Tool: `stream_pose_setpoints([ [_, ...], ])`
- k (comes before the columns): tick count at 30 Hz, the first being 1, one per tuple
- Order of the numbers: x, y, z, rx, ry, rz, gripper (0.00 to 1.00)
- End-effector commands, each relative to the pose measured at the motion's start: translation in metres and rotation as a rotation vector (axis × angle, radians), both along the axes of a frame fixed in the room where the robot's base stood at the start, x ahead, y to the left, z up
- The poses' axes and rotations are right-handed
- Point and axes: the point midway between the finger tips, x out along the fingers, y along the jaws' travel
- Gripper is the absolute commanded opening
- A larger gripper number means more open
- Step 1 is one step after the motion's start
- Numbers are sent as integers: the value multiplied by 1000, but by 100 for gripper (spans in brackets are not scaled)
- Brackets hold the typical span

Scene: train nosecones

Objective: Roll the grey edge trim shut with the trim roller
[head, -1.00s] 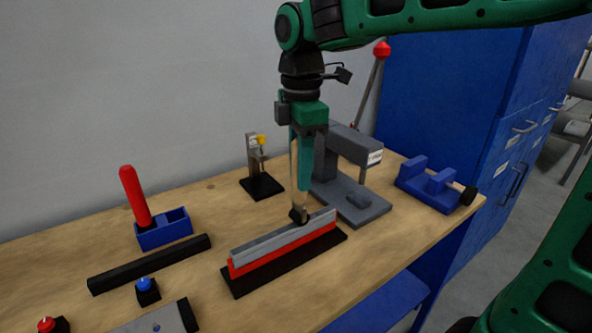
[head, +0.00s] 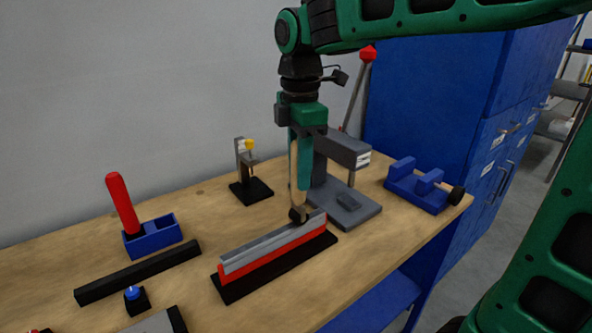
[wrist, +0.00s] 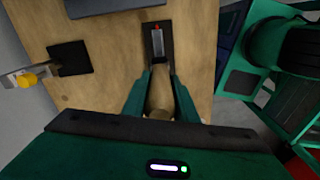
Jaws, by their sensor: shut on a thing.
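The grey edge trim (head: 262,246) lies along the top of a long red strip (head: 262,264) on a black base (head: 230,290) on the bench. My gripper (head: 301,165) is shut on the trim roller (head: 296,178), upright by its pale wooden handle. The roller's dark lower end meets the trim near its right end; firm contact cannot be told. In the wrist view, my gripper (wrist: 160,95) has its teal fingers either side of the wooden handle (wrist: 159,98). The roller's tip is hidden there.
A grey press (head: 340,150) stands close behind and right of the trim. A yellow-topped clamp stand (head: 248,170), a blue tray (head: 152,238) with a red-handled tool (head: 121,200), a black bar (head: 138,272) and a blue fixture (head: 425,188) occupy the bench.

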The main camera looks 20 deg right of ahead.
Motion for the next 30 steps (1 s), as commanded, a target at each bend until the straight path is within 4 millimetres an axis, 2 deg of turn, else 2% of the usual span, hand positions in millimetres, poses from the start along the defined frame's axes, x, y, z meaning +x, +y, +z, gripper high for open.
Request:
stream_pose_setpoints([
  [18, 8, -24, 0, 0, 1, -4, 1],
  [30, 9, -26, 0, 0, 1, -1, 1],
])
